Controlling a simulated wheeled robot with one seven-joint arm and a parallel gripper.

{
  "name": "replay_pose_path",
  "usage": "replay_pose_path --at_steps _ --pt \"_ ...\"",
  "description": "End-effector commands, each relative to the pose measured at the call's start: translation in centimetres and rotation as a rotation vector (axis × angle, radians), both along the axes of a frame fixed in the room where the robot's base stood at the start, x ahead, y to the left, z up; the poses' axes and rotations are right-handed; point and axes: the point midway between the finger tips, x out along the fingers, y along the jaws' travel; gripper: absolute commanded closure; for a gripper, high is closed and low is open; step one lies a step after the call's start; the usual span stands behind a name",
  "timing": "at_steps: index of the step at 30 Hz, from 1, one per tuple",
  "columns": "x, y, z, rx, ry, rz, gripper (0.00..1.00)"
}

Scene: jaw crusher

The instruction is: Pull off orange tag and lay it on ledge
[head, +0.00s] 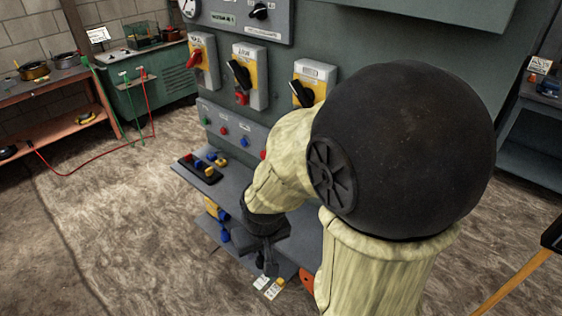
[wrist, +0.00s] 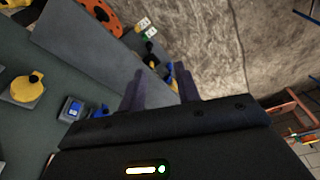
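An orange piece with dark holes (wrist: 101,15) shows at the top of the wrist view. An orange patch (head: 307,281) is low in the head view, partly hidden by my arm. I cannot tell whether either is the orange tag. The grey ledge (head: 228,190) juts from the front of the panel, and a grey slab (wrist: 85,48) shows in the wrist view. My gripper (head: 267,262) points down at the ledge's front. In the wrist view its fingers (wrist: 159,82) are apart with nothing clearly between them.
White tags (head: 270,287) and small padlocks lie low beside my gripper. A black tray (head: 200,169) with coloured pieces sits on the ledge's left. My arm hides the panel's right part. Open floor (head: 120,220) lies left.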

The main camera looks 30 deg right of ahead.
Motion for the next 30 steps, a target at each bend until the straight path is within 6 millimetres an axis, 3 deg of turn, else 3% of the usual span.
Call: replay_pose_path --at_steps 13,17,23,26,30 --pt "0.1 0.0 0.0 0.001 -0.001 -0.002 0.67" --pt "1.0 0.2 -0.1 0.022 -0.020 -0.041 0.67" --pt "5.8 -0.2 -1.2 0.070 -0.127 -0.257 0.67" --pt "8.7 -1.8 -2.0 0.047 -0.217 -0.420 0.67" --pt "11.9 -5.6 -2.5 -0.062 -0.374 -0.634 0.67"
